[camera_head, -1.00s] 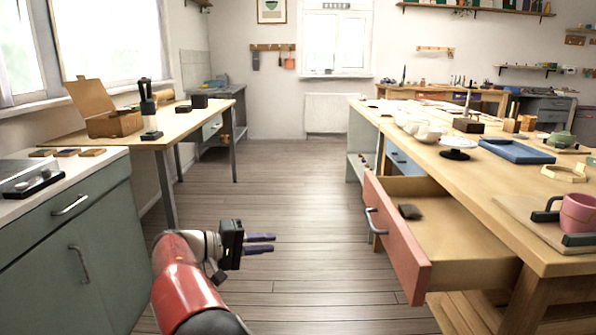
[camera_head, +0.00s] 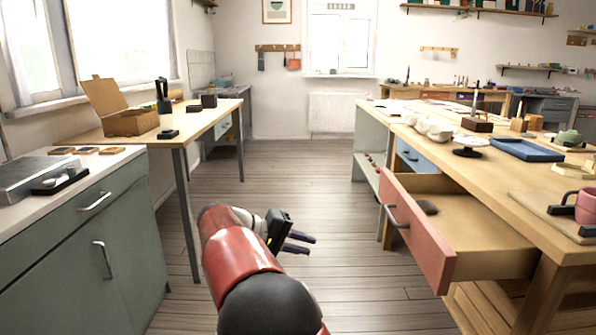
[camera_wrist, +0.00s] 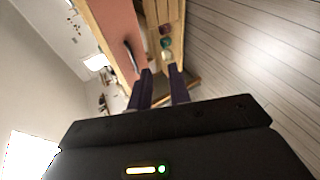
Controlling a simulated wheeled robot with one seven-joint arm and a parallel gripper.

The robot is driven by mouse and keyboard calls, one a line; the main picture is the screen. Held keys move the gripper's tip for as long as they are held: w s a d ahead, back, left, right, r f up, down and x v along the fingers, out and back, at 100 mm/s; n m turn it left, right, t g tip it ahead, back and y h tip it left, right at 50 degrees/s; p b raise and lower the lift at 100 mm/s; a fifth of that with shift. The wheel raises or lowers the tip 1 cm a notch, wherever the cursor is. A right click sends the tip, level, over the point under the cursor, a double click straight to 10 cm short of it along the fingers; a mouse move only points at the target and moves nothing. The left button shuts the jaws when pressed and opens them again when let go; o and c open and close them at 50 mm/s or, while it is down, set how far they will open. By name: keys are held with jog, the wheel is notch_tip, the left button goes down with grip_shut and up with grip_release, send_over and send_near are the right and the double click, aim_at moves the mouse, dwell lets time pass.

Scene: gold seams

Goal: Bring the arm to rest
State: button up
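My gripper (camera_head: 302,242) hangs over the wooden floor, in the aisle between the grey-green cabinet and the right workbench. My red and black arm reaches up from the bottom of the head view. In the wrist view my gripper (camera_wrist: 161,86) shows two dark purple fingers apart, with a gap between them and nothing held. Beyond the fingers the wrist view shows the pink drawer front (camera_wrist: 118,35) with its dark handle.
The pink drawer (camera_head: 425,235) of the right workbench (camera_head: 480,165) stands open into the aisle, with a dark item (camera_head: 427,207) inside. A grey-green cabinet (camera_head: 80,240) and a wooden table (camera_head: 200,120) line the left. The floor (camera_head: 290,170) ahead is clear.

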jog(key=s+d+r+m+g+y, duration=0.1)
jog(key=s+d+g+y, duration=0.1)
jog(key=s+d+y, duration=0.85)
jog(key=s+d+f+m+t+y, duration=0.1)
jog(key=s+d+t, duration=0.1)
jog(key=s, duration=0.9)
jog(key=s+d+f+m+t, duration=0.1)
jog(key=s+d+f, duration=0.1)
jog(key=s, duration=0.9)
jog(key=shift+s+f+t+y, duration=0.2)
jog(key=shift+s+t+y, duration=0.1)
jog(key=shift+t+y, duration=0.1)
jog(key=shift+d, duration=0.15)
